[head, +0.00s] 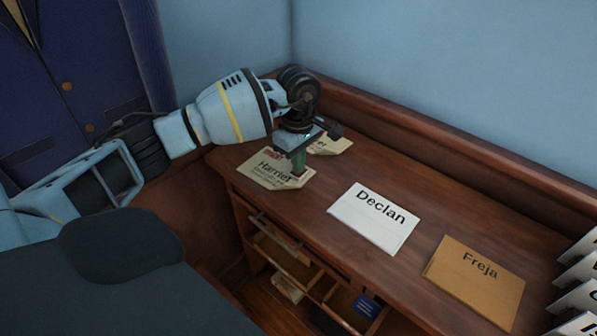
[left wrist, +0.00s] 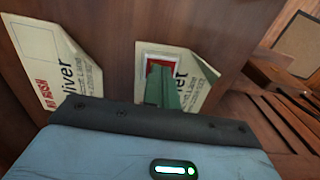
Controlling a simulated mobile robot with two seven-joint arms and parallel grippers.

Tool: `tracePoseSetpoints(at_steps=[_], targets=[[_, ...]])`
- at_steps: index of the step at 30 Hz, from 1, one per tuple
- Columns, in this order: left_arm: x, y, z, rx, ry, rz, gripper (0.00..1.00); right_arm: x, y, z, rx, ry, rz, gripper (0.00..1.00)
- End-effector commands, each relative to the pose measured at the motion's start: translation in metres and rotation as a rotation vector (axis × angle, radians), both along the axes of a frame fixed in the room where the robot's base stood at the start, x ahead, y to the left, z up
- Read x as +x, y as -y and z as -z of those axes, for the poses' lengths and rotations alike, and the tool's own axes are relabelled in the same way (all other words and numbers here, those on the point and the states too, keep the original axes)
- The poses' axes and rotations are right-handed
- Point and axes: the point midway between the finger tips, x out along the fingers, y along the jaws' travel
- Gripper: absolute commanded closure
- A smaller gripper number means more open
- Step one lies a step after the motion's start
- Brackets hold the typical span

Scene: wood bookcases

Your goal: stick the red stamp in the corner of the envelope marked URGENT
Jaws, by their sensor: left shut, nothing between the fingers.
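The cream envelope reading Harriet (head: 268,177) lies at the desk's left end, with small red print at its top edge, too small to read in the head view. A second cream envelope (head: 330,144) lies behind it, partly hidden by my arm. In the left wrist view it reads "liver" and NO RUSH (left wrist: 45,92). My left gripper (head: 299,166) is shut, its green fingers over a corner of the Harriet envelope. The white-edged red stamp (left wrist: 158,62) lies flat in that corner, partly covered by the fingertips. I cannot tell whether they touch it. My right gripper is out of view.
A white envelope reading Declan (head: 372,222) and a brown one reading Freja (head: 470,281) lie to the right on the wooden desk (head: 330,260). White lettered cards stand at the right edge. Open compartments are below the desktop. A raised wooden edge runs along the wall.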

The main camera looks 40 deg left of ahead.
Motion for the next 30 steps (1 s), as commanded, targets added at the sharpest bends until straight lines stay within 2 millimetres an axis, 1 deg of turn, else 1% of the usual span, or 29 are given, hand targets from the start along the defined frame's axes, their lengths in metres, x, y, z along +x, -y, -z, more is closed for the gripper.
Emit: tracePoseSetpoints(at_steps=[1, 11, 30], targets=[[-0.001, 0.000, 0.003, 0.001, -0.006, 0.001, 1.00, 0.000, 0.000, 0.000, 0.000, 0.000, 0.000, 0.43], [-0.002, 0.000, 0.001, 0.002, -0.008, 0.001, 1.00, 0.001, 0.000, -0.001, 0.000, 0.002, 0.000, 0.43], [0.000, 0.000, -0.045, 0.000, 0.000, 0.000, 1.00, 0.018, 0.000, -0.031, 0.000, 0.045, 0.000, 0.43]])
